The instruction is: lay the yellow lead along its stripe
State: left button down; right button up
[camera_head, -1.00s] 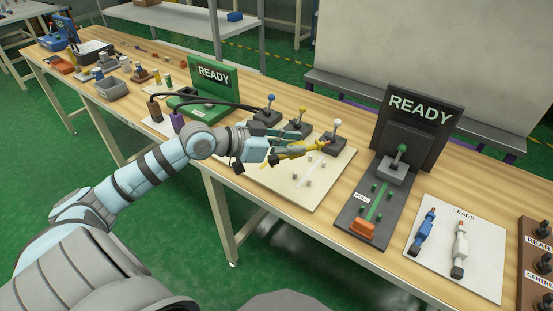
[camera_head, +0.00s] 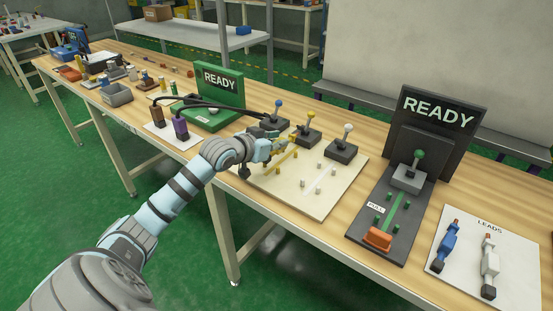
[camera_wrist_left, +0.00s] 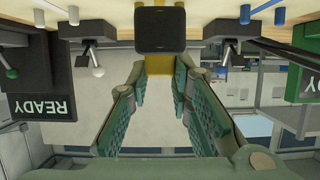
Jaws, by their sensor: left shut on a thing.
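My left gripper (camera_head: 277,145) is shut on the yellow lead (camera_head: 284,147), over the far left part of the cream board (camera_head: 330,199). The fingers partly hide the lead, and I cannot tell whether it touches the board. The yellow stripe (camera_head: 281,163) lies just below the gripper, with small yellow pegs beside it. In the left wrist view, which looks upside down, the lead's black block (camera_wrist_left: 160,30) and a yellow part (camera_wrist_left: 158,64) show beyond the green fingers (camera_wrist_left: 160,80). The yellow-knobbed socket (camera_head: 308,137) stands behind the stripe. My right gripper is not in view.
The blue-knobbed (camera_head: 275,122) and white-knobbed (camera_head: 342,150) sockets flank the yellow one. A white stripe (camera_head: 319,180) with pegs lies to the right. Black cables (camera_head: 215,106) run behind my gripper. A blue lead (camera_head: 449,242) and a white lead (camera_head: 490,264) lie on the LEADS mat.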

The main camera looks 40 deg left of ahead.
aim_at(274, 155)
pick_arm(q)
notch_tip(274, 155, down, 4)
jog(key=shift+f+b, duration=0.15)
jog(key=shift+b, duration=0.5)
jog(key=shift+f, duration=0.15)
jog(key=c, duration=1.5)
grip_release()
jog(key=shift+o, duration=0.2)
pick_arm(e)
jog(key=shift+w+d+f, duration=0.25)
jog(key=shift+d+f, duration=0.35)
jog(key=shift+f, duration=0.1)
pick_arm(q)
jog(key=shift+s, duration=0.1)
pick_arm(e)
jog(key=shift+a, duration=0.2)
